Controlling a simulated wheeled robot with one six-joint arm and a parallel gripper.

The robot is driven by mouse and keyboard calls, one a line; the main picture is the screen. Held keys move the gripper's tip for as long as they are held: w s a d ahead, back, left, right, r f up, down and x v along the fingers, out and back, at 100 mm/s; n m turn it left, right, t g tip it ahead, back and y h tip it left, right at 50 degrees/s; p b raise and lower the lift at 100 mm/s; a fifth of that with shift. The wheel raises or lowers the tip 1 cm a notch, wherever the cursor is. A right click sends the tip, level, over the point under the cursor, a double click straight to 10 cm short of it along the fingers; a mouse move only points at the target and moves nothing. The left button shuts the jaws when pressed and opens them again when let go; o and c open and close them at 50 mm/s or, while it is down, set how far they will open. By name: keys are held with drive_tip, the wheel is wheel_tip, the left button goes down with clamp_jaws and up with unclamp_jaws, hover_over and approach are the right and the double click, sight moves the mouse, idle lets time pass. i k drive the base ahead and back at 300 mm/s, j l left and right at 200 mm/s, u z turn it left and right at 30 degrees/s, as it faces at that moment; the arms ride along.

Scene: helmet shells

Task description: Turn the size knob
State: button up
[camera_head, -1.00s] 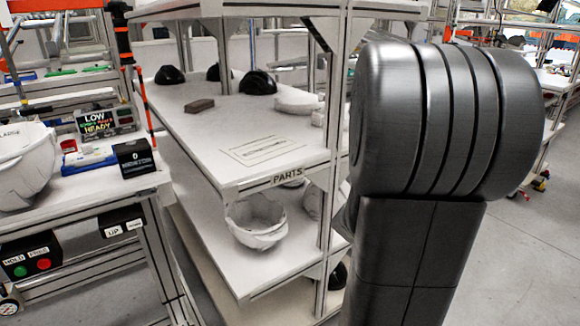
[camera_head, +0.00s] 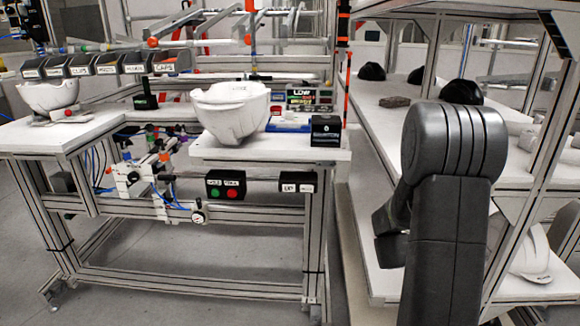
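No size knob can be made out clearly. A white helmet shell (camera_head: 48,94) sits upside down on a holder at the left end of the workbench (camera_head: 50,137), with a small red round part (camera_head: 68,112) in front of it; I cannot tell if this is the knob. A larger white shell (camera_head: 232,112) stands upside down on the right part of the bench. My dark arm rises at the right, in front of the shelf and apart from the bench. My gripper is not visible; the arm's far parts are hidden behind its own links.
Labelled bins (camera_head: 108,64) line the back of the bench. A white shelf rack (camera_head: 372,125) with dark shells (camera_head: 461,91) stands close to my arm. Floor before the bench is clear.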

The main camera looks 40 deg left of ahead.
sight(133, 176)
drive_tip(key=u, duration=1.85)
drive_tip(key=i+j+u, duration=0.3)
drive_tip(key=i+j, duration=0.15)
drive_tip(key=i+j+u, duration=0.3)
drive_tip(key=i+j, duration=0.1)
drive_tip(key=i, duration=0.1)
